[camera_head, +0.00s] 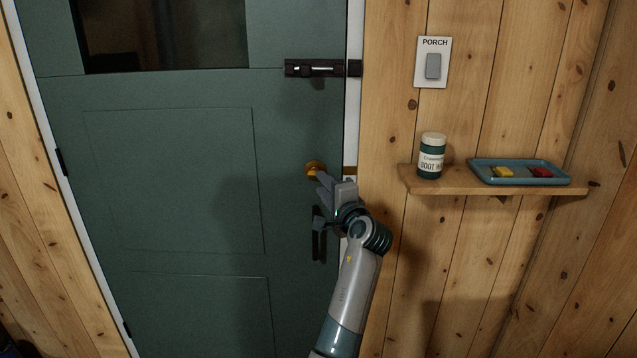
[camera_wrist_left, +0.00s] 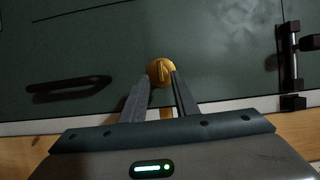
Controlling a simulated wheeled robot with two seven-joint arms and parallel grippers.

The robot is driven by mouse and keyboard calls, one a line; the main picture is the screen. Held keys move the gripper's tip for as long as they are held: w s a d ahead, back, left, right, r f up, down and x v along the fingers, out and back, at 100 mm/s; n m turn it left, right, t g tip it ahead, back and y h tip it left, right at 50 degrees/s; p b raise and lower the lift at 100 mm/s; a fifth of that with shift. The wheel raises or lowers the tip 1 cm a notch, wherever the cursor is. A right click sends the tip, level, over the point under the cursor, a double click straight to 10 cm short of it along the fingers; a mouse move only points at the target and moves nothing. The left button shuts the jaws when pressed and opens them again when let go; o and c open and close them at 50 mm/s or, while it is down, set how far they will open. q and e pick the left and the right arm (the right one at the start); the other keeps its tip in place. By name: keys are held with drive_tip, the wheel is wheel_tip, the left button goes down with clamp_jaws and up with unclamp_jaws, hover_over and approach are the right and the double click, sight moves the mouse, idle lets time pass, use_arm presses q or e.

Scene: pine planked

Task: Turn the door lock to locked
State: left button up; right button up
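The door lock, a round brass thumb-turn (camera_head: 313,167), sits on the green door (camera_head: 180,180) near its right edge. In the left wrist view the lock (camera_wrist_left: 161,72) shows a raised brass grip running roughly up and down the picture. My left gripper (camera_head: 321,179) is right at the lock, partly covering it in the head view. In the left wrist view its two fingers (camera_wrist_left: 160,76) are apart, with the brass turn between or just beyond their tips. Gaps show beside the grip; whether the tips touch the round plate I cannot tell. My right gripper is not in view.
A black door handle (camera_head: 317,240) is just below the lock, and a dark slide bolt (camera_head: 315,68) is above. Right of the door are a porch switch (camera_head: 433,66) and a wooden shelf (camera_head: 420,184) with a green jar (camera_head: 431,158) and blue tray (camera_head: 480,175).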

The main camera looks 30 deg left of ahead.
use_arm(q)
drive_tip(key=v, duration=0.6)
drive_tip(key=shift+b, duration=0.3)
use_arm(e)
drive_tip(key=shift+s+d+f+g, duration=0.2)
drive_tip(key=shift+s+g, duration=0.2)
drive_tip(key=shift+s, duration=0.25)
use_arm(q)
drive_tip(key=shift+s+d, duration=0.1)
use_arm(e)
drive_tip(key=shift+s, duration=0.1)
